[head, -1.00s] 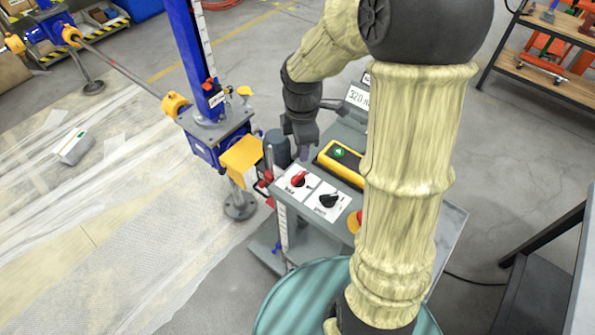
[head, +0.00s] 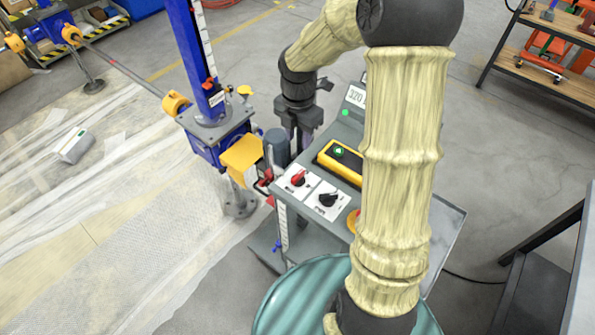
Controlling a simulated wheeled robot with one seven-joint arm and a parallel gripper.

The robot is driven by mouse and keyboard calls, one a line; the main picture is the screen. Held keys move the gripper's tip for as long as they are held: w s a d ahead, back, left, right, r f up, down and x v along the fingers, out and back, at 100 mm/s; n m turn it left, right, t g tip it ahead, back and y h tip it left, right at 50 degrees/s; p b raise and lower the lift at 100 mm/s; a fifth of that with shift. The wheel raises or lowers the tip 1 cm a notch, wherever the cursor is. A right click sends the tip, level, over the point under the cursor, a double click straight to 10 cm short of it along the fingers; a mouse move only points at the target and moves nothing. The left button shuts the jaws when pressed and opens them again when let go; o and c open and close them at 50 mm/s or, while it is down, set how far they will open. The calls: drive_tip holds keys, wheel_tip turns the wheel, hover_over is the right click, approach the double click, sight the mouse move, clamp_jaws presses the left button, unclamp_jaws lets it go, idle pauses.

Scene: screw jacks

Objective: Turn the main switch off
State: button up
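The control box has a grey sloping top (head: 330,220) with two rotary switches on white plates. One has a red knob (head: 298,178), the other a black knob (head: 328,199). Their labels are too small to read, so I cannot tell which is named the main switch. My gripper (head: 297,148) points down beyond the far-left edge of the panel, near the dark grey cylinder, apart from both knobs. Its fingertips are partly hidden, and I cannot tell how far apart they are.
A yellow pendant (head: 340,162) with a green light lies on the panel behind the knobs. A red-and-yellow button (head: 354,220) is partly behind my arm. A blue screw jack (head: 208,140) stands left.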

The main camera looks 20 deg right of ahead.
sight(298, 175)
wheel_tip(298, 175, down, 16)
drive_tip(key=shift+r+p, duration=0.2)
drive_tip(key=shift+p, duration=1.05)
clamp_jaws()
